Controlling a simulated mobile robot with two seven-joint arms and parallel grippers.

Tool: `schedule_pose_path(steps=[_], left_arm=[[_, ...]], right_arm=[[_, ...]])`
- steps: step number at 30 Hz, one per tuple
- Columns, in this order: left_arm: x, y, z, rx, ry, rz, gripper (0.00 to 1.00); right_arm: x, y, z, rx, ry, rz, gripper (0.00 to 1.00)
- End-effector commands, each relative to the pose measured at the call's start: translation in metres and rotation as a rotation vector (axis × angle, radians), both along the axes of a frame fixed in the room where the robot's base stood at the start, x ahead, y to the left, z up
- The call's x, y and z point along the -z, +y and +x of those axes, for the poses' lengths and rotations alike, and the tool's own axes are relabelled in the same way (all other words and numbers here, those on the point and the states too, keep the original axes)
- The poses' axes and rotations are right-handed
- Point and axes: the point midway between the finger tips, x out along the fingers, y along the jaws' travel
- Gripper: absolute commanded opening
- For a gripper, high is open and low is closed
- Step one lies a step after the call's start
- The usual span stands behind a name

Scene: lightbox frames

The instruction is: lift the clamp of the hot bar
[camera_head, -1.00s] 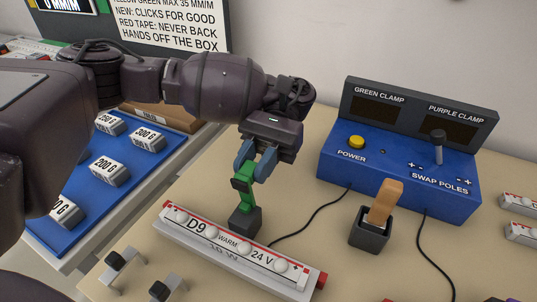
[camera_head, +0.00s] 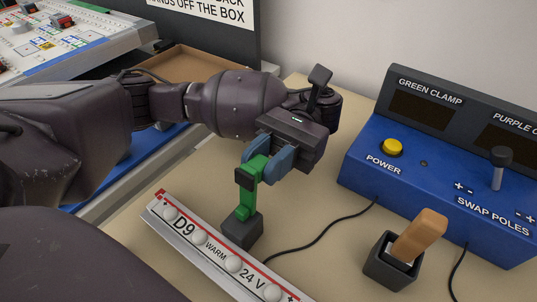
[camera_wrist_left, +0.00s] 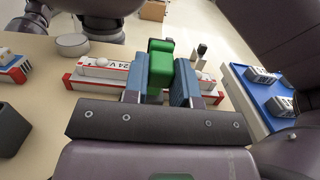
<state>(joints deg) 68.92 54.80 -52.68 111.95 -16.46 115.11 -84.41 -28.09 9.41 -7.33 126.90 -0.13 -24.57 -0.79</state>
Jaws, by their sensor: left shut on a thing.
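My left gripper (camera_head: 267,164) is shut on the upper part of a green clamp (camera_head: 250,194). The clamp stands upright, its lower end at a small black block (camera_head: 242,230); whether it is seated in the block or just clear of it I cannot tell. In the left wrist view the clamp's green top (camera_wrist_left: 160,58) sits between the two blue fingers (camera_wrist_left: 161,84). A white bar (camera_head: 212,246) marked D9, WARM and 24 V lies just in front of the block; it also shows in the wrist view (camera_wrist_left: 115,72). My right gripper is out of view.
A blue box (camera_head: 440,190) with a yellow button (camera_head: 392,147) and a lever (camera_head: 499,165) stands at the right. A tan-handled tool (camera_head: 420,234) stands in a black holder (camera_head: 388,270). Thin cables lie on the table. A brown tray (camera_head: 205,66) is behind my arm.

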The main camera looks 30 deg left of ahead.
Motion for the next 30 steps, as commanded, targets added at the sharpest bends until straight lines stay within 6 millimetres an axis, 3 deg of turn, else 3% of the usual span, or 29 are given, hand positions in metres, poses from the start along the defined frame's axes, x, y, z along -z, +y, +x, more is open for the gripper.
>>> schedule_pose_path(steps=[10,11,16,30], left_arm=[[0.0004,0.0003,0.0,0.0,0.001,0.001,0.0],[0.0004,0.0003,0.0,0.0,0.001,0.001,0.27],[0.0004,0.0002,-0.0001,0.0,0.001,0.001,0.51],[-0.0011,0.0,-0.0003,0.0,0.001,0.0,0.51]], right_arm=[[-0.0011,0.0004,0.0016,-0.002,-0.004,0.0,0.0],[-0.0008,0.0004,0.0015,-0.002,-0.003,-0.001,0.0],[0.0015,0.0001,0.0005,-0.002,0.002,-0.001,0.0],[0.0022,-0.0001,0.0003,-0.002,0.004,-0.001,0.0]])
